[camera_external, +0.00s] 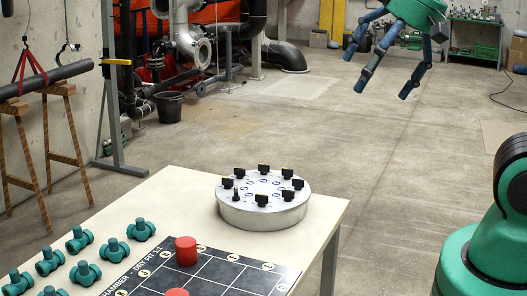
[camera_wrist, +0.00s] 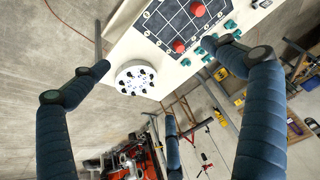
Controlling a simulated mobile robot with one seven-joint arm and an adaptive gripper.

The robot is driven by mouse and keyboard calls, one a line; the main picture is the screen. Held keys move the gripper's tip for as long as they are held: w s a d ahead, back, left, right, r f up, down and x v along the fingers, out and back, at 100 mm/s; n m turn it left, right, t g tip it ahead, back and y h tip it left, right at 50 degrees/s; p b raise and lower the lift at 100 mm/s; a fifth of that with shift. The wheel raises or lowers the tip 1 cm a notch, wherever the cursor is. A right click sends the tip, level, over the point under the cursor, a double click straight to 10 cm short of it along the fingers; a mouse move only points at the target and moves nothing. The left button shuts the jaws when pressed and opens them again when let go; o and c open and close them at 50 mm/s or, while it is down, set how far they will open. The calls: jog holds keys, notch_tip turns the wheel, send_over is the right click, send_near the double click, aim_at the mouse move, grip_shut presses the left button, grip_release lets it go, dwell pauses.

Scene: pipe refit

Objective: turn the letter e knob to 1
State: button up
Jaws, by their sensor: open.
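A round silver dial plate (camera_external: 263,212) lies on the white table, with several black knobs in a ring on its top. The letters and numbers on it are too small to read, so I cannot tell which knob (camera_external: 264,169) is e. The plate also shows in the wrist view (camera_wrist: 136,79), below the table's printed mat. My gripper (camera_external: 383,70) is open and empty, high above the floor to the upper right of the plate and well apart from it. Its blue fingers also show in the wrist view (camera_wrist: 165,75).
The white table (camera_external: 165,195) also bears a black printed mat (camera_external: 225,272) with red round pieces (camera_external: 186,251) and several green fittings (camera_external: 140,230) at the left. A pipe on wooden trestles (camera_external: 45,80) stands at the left.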

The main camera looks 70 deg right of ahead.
jog(key=shift+s+a+f+n, duration=0.2)
jog(key=shift+s+a+n, duration=0.1)
jog(key=shift+s, duration=0.3)
